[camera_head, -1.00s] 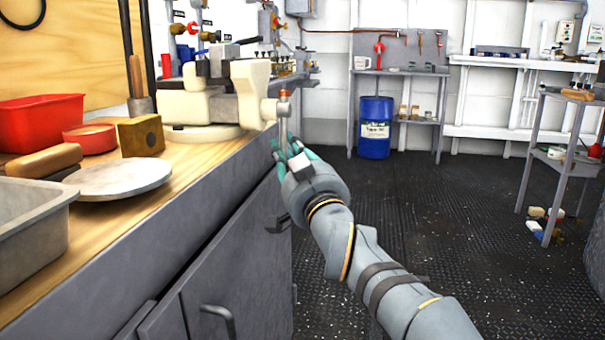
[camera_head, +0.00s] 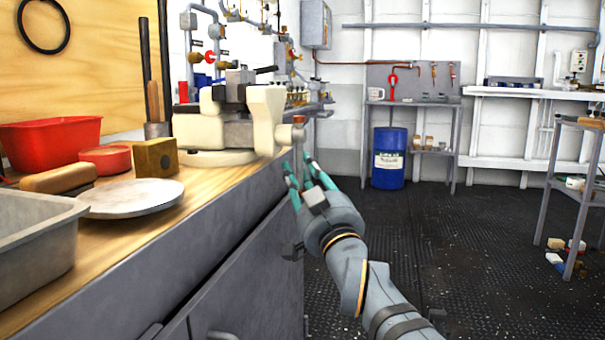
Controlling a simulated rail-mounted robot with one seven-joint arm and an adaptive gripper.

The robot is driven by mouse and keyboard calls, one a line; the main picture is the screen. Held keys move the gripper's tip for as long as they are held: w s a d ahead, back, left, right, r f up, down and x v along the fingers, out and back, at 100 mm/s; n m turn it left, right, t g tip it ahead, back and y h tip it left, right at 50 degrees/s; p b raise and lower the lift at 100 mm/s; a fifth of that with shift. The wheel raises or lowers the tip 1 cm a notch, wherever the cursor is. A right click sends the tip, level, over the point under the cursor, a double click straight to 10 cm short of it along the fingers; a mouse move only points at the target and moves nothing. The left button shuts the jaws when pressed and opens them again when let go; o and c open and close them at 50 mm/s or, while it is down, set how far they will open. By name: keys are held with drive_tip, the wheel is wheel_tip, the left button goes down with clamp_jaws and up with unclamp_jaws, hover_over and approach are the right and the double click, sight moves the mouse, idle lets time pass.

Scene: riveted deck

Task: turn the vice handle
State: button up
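The cream vice (camera_head: 265,122) stands on the wooden bench top at the bench's right edge, with dark metal jaw parts on top. Its handle (camera_head: 299,121) is at the right end of the screw and shows a reddish-brown knob at the top. The lower part of the handle runs down toward my fingers and is hard to make out. My gripper (camera_head: 298,168), with teal fingers, is just below the knob, beside the bench edge. The fingers look spread apart, with the handle's lower end near or between them. I cannot tell whether they touch it.
On the bench are a red bin (camera_head: 48,138), a red round tin (camera_head: 106,159), a brass block (camera_head: 156,158), a pale disc (camera_head: 132,199) and a grey tray (camera_head: 30,250). A blue drum (camera_head: 389,160) stands at the back.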

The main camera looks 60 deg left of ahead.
drive_tip(key=shift+o, duration=1.2)
drive_tip(key=shift+s+a+f, duration=0.2)
drive_tip(key=shift+s+f, duration=0.1)
drive_tip(key=shift+s, duration=0.15)
drive_tip(key=shift+w, duration=0.2)
drive_tip(key=shift+d, duration=0.1)
drive_tip(key=shift+d, duration=0.2)
drive_tip(key=v, duration=1.1)
drive_tip(key=shift+d, duration=0.3)
drive_tip(key=x, duration=1.2)
drive_tip(key=shift+w+f, duration=0.1)
drive_tip(key=shift+w, duration=0.05)
drive_tip(key=shift+d, duration=0.1)
